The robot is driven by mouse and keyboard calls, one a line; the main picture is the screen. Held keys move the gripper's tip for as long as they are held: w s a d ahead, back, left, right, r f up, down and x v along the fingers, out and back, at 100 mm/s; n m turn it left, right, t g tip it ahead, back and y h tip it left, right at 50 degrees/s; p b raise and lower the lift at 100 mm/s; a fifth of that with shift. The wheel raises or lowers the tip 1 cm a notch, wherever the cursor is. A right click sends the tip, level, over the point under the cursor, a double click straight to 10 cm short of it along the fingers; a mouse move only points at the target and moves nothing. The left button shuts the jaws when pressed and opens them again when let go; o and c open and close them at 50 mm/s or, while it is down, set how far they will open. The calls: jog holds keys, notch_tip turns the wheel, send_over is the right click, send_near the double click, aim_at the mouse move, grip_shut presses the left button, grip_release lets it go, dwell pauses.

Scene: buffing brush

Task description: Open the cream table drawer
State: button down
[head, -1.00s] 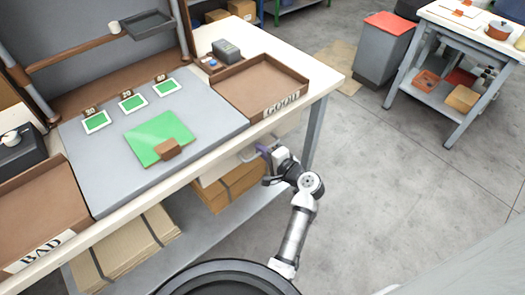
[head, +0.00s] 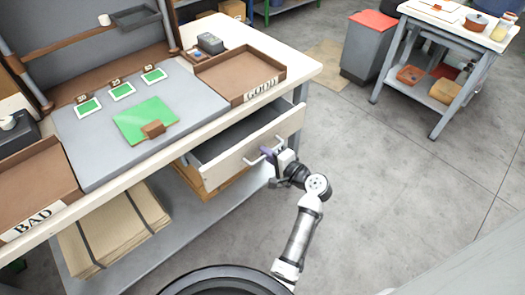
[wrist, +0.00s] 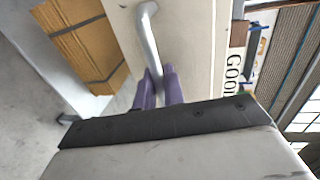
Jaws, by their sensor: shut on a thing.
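The cream drawer (head: 223,174) under the workbench is pulled partly out, and its grey inside shows in the head view. Its front also shows in the wrist view (wrist: 190,45), with a metal bar handle (wrist: 147,35) on it. My gripper (head: 267,153) is at the handle, in front of the drawer. In the wrist view, the two purple fingers of my gripper (wrist: 158,88) are shut on the handle, one on each side of the bar. The drawer seems empty in the part I see.
The workbench top (head: 305,68) holds a brown GOOD tray (head: 222,82), a BAD tray (head: 65,178) and a green board (head: 135,118). Cardboard (head: 115,225) lies on the lower shelf. The floor right of my arm is clear up to a grey bin (head: 363,55).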

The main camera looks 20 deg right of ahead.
jog(key=f+p+v, duration=0.1)
jog(key=f+v, duration=0.2)
jog(key=v, duration=1.1)
jog(key=shift+s, duration=0.55)
jog(key=shift+d, duration=0.15)
jog(key=c, duration=1.6)
grip_release()
jog(key=shift+c, duration=0.2)
jog(key=b+v, duration=0.2)
jog(key=v, duration=1.1)
jog(key=shift+s+b, duration=0.3)
jog(key=shift+s, duration=0.05)
